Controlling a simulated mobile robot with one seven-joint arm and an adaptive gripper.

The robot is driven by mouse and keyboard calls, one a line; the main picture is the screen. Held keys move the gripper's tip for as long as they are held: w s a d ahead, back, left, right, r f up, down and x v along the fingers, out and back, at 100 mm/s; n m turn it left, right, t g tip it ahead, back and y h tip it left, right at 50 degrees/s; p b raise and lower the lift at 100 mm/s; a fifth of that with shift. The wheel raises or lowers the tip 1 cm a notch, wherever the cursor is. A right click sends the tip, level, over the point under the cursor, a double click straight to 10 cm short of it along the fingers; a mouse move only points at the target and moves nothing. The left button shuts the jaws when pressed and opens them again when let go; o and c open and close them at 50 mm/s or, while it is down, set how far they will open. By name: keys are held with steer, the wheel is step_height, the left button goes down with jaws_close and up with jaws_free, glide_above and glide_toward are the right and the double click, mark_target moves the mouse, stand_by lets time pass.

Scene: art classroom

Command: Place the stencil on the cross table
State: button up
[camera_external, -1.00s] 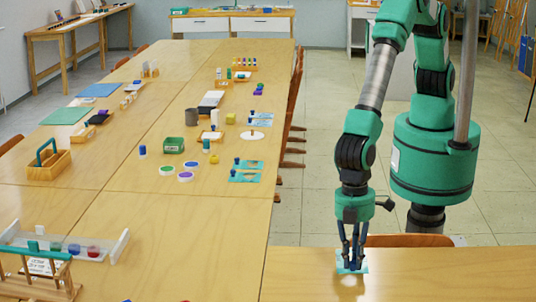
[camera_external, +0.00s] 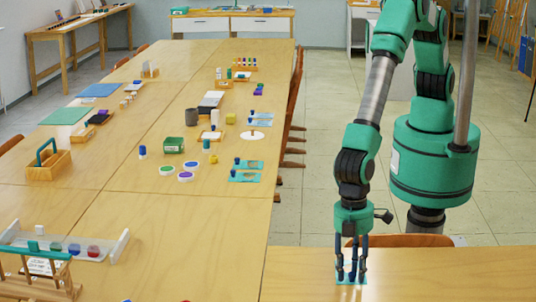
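The stencil (camera_external: 346,282) is a small, flat teal plate under my gripper, at the front of the right-hand table (camera_external: 440,275). It looks to be lying on or just above the wood; the fingers hide much of it. My gripper (camera_external: 351,278) points straight down over it. Its dark blue fingers stand apart, with the tips down at the plate. Any knob on the plate cannot be told from the fingers.
Two similar teal plates with blue knobs (camera_external: 245,177) lie on the long table to the left. Paint pots (camera_external: 166,170), a green box (camera_external: 174,145) and a wooden caddy (camera_external: 48,164) stand there too. The right-hand table is otherwise bare; a chair back (camera_external: 410,240) is behind it.

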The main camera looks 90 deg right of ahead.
mark_target(348, 278)
step_height(348, 278, up, 12)
steer(key=p, duration=0.2)
steer(key=shift+w+d, duration=0.35)
stand_by(0.4)
steer(key=shift+r, duration=0.1)
stand_by(0.4)
stand_by(0.4)
